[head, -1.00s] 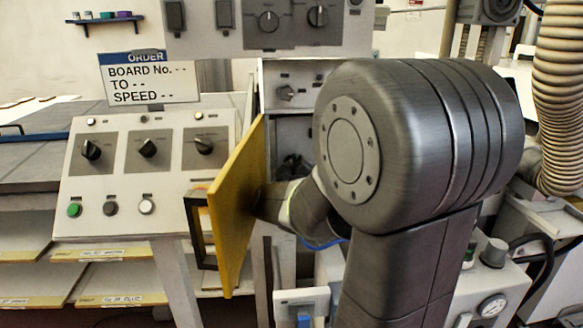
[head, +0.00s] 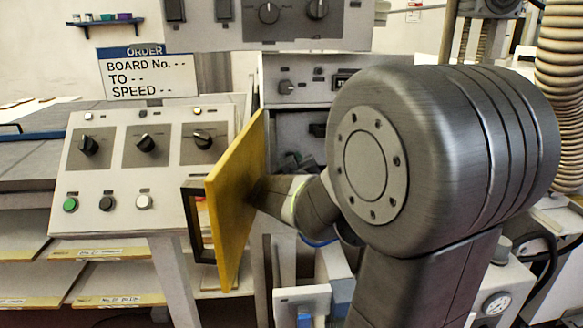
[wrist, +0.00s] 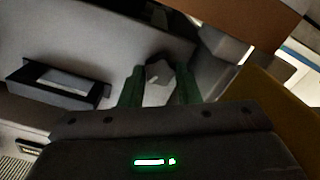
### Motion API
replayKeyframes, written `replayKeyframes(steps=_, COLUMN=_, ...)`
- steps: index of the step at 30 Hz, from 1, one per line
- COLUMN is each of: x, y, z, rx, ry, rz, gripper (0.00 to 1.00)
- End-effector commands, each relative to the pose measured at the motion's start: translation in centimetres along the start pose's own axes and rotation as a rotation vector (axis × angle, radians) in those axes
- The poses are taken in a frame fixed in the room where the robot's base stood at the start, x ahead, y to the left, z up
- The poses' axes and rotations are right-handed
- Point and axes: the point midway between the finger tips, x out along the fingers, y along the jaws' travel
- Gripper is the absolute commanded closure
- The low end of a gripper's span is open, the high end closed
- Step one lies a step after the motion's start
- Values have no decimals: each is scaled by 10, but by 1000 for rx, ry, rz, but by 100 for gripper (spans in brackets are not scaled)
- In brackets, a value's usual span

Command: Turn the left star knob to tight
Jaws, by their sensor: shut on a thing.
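In the wrist view, a small pale grey knob (wrist: 157,76) sits between the two green fingers of my gripper (wrist: 158,88). The fingers are closed on its sides, and only its top part shows. It looks like the star knob, but its lobes and any tight mark are not readable. In the head view, my arm reaches behind the open yellow door (head: 238,190) into the cabinet (head: 292,125). The door and my arm hide most of the gripper there, and the knob cannot be seen.
In the wrist view, a black rectangular frame (wrist: 58,82) lies left of the fingers. In the head view, a control panel (head: 110,175) with dials and buttons stands left of the door. A gauge box (head: 480,285) is at lower right, close to my arm.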

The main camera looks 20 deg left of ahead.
Motion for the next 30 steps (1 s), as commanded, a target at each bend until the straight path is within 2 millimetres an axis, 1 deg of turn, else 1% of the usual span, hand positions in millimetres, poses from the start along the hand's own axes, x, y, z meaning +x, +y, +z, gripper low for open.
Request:
replayKeyframes(steps=21, x=0, y=0, z=2, rx=678, ry=1, rz=1, gripper=93)
replayKeyframes(steps=30, x=0, y=0, z=2, rx=918, ry=0, rz=0, gripper=93)
